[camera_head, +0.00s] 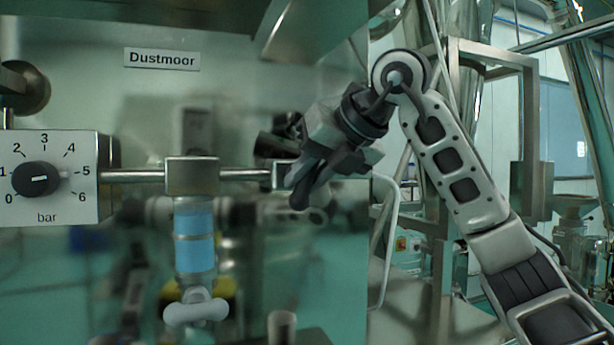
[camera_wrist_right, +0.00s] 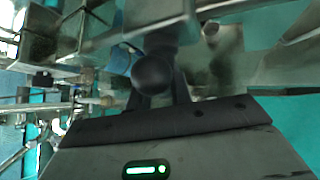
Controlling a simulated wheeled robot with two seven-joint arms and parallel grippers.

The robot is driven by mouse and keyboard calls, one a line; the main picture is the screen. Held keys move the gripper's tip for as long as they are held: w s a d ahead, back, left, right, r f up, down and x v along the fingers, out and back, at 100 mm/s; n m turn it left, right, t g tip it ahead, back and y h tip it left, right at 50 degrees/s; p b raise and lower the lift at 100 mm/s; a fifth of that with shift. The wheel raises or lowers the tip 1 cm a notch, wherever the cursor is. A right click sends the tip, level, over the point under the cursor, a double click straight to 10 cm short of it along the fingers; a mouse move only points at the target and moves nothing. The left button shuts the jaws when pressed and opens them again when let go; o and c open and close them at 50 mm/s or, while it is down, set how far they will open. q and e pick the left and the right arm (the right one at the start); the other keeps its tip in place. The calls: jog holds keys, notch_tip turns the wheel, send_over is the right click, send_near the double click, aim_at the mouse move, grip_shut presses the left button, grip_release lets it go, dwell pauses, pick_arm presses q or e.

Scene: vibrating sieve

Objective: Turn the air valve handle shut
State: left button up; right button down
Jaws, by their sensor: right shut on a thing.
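My right gripper (camera_head: 304,186) is at the right end of the horizontal air pipe (camera_head: 243,175), in front of the metal valve body (camera_head: 281,175). Its dark fingers cover the place of the valve handle in the head view, so the handle's angle cannot be read there. In the right wrist view, a dark rounded knob-like part (camera_wrist_right: 154,75), apparently the handle, sits between the fingers of the gripper (camera_wrist_right: 160,88), which is closed on it. My left gripper is in neither view.
A pressure dial (camera_head: 38,179) marked in bar is on the left. A metal block (camera_head: 192,175) carries a blue filter bowl (camera_head: 195,240) with a pale wing-shaped piece (camera_head: 196,308) below. A "Dustmoor" plate (camera_head: 162,59) is on the glossy panel. A pale hose (camera_head: 388,245) hangs at the panel's right edge.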

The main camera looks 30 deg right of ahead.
jog(key=shift+n+g+h, duration=0.4)
jog(key=shift+n+h, duration=0.4)
jog(key=shift+h, duration=0.6)
jog(key=c, duration=1.3)
grip_release()
jog(key=v, duration=1.6)
